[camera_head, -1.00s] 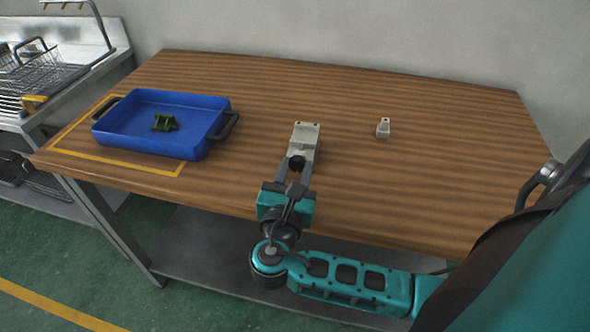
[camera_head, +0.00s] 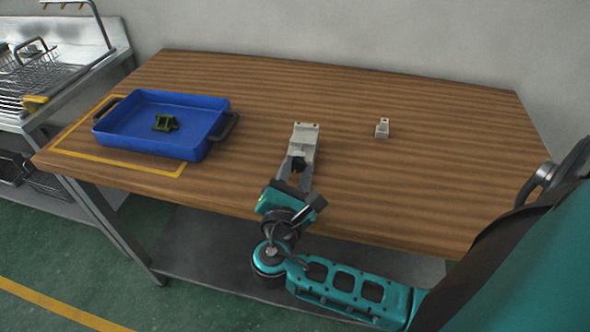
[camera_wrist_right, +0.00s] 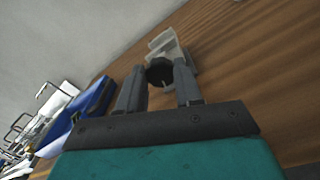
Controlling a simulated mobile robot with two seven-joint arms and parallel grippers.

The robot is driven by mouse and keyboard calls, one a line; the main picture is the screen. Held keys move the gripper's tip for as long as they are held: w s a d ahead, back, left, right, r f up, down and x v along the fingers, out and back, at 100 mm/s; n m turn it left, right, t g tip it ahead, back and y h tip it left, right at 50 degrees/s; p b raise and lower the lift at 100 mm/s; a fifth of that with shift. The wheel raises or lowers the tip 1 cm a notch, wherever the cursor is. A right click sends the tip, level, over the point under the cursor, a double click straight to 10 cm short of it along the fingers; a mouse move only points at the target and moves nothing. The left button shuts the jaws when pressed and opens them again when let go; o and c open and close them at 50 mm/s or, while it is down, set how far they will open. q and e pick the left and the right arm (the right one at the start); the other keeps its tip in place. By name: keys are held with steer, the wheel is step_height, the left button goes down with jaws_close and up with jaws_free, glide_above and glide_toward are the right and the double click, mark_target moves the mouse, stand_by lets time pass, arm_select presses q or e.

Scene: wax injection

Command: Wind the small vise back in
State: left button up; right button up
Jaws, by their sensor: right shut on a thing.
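The small vise (camera_head: 304,137) is light grey and stands on the wooden table, near the middle of the front half. Its dark round knob (camera_wrist_right: 159,72) faces the table's front edge. My right gripper (camera_head: 296,168) reaches in from the front edge and is shut on this knob, with one finger on each side. In the right wrist view the vise body (camera_wrist_right: 166,44) shows just beyond the knob. The vise's jaw gap cannot be made out clearly. My left gripper is not in view.
A blue tray (camera_head: 153,144) with dark handles stands at the left, inside a yellow taped outline, with a dark green part (camera_head: 165,122) in it. A small grey block-like piece (camera_head: 382,128) stands to the right of the vise. The table's right side is clear.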

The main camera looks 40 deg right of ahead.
steer(key=shift+m, duration=1.2)
steer(key=o, duration=1.1)
steer(key=shift+c, duration=0.2)
